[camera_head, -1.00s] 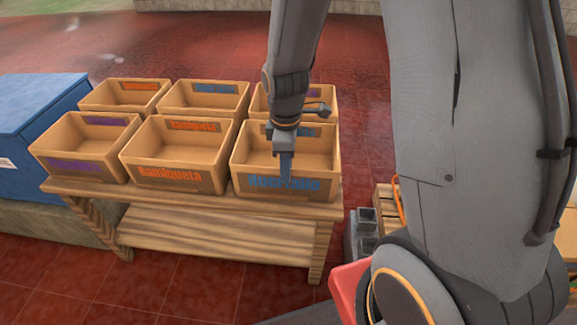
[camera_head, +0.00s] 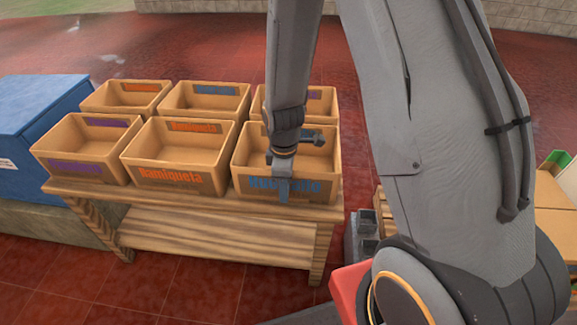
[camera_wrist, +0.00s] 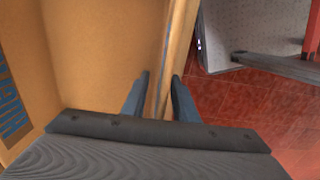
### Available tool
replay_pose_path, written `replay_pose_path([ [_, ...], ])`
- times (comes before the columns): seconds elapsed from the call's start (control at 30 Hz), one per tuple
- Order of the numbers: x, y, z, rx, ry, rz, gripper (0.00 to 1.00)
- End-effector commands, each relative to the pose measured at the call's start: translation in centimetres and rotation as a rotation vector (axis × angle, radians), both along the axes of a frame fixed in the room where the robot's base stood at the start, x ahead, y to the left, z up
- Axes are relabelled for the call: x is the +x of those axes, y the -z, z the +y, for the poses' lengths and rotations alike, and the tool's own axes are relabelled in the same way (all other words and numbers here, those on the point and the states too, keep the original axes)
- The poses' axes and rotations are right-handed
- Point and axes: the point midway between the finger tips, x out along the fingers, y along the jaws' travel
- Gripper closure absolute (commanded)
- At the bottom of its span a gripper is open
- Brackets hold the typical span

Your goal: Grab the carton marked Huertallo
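The carton with blue lettering (camera_head: 318,188) is a tan open box at the front right of the table. Its front word is partly covered by my gripper, but the visible letters fit Huertallo. My gripper (camera_head: 284,192) points down at the middle of its front wall. In the wrist view my gripper (camera_wrist: 160,97) has one finger inside the carton (camera_wrist: 100,45) and one outside. The rim of the wall lies between the fingers, with some gap visible. The carton rests on the table and looks empty.
The carton marked Ramiqueta (camera_head: 170,178) stands close on its left. Several other open cartons fill the wooden table (camera_head: 215,207). A blue box (camera_head: 35,120) stands at the left. Grey blocks (camera_head: 362,235) are on the floor right of the table. Red tiled floor is free in front.

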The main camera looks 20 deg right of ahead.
Motion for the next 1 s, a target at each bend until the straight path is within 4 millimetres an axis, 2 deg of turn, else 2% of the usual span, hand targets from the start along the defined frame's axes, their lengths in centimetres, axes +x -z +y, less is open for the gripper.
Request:
replay_pose_path([
  [0.07, 0.00, -0.02, -0.01, 0.000, 0.000, 0.000, 0.75],
  [0.2, -0.01, -0.02, -0.01, 0.000, 0.000, 0.000, 0.99],
  [0.23, -0.01, -0.03, -0.01, 0.000, 0.000, 0.000, 1.00],
  [1.0, -0.04, -0.05, -0.01, 0.000, 0.000, 0.001, 1.00],
])
